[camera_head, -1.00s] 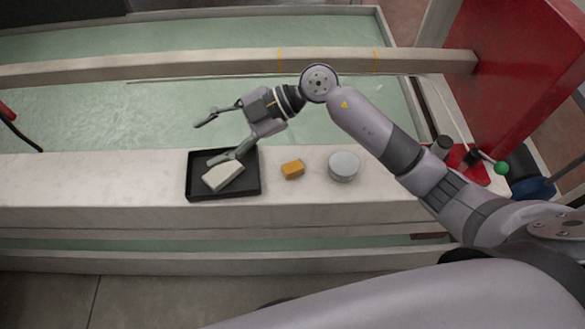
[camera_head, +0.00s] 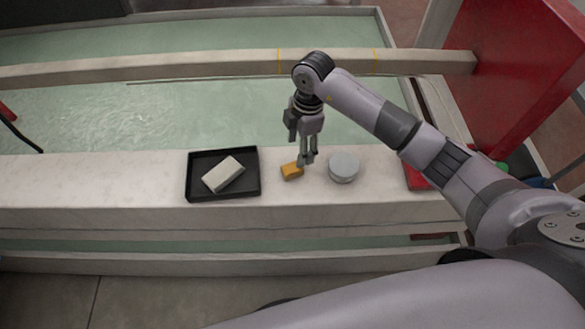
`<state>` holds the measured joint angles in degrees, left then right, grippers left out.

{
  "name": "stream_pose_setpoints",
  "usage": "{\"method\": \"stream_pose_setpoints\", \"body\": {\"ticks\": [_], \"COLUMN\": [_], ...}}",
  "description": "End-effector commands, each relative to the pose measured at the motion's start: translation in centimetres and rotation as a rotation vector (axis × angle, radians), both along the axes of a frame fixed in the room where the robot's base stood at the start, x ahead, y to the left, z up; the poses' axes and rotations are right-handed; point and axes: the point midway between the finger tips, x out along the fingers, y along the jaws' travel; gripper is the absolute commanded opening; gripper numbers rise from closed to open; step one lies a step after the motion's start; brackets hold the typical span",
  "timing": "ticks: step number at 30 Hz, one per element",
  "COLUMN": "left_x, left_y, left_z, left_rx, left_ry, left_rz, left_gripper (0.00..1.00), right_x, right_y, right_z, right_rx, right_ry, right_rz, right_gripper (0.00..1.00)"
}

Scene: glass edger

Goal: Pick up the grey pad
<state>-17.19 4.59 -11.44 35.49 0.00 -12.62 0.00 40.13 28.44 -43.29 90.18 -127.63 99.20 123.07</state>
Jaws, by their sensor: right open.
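A grey round pad-like disc (camera_head: 344,167) with a pale top stands on the white ledge, right of a small orange-yellow block (camera_head: 291,172). A pale grey rectangular block (camera_head: 223,174) lies tilted in a black tray (camera_head: 252,188) at the left. I cannot tell for certain which of the grey pieces is the pad. My right gripper (camera_head: 307,163) points down, open and empty, between the orange block and the round disc. Its fingertips overlap the block's right edge in the picture; contact cannot be told. My left gripper is not in view.
The white ledge (camera_head: 95,185) is clear left of the tray. Behind it lies a greenish water basin (camera_head: 180,115) crossed by a beam (camera_head: 200,66). A red machine panel (camera_head: 510,75) stands at the right.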

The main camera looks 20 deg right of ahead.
Motion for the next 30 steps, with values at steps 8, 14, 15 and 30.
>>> {"method": "stream_pose_setpoints", "body": {"ticks": [8, 14, 15, 30], "left_x": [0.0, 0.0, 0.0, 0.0], "left_y": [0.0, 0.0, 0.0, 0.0], "left_z": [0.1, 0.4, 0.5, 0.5], "left_rx": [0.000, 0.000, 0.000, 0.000], "left_ry": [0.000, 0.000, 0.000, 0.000], "left_rz": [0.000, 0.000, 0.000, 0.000], "left_gripper": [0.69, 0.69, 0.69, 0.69], "right_x": [0.0, 0.0, 0.1, 0.2], "right_y": [0.4, 1.1, 1.2, 1.5], "right_z": [-3.1, -5.2, -5.8, -8.3], "right_rx": [0.001, 0.003, 0.002, 0.002], "right_ry": [-0.001, 0.003, 0.004, -0.001], "right_rz": [0.001, 0.002, 0.001, 0.002], "right_gripper": [0.57, 0.57, 0.57, 0.54]}}
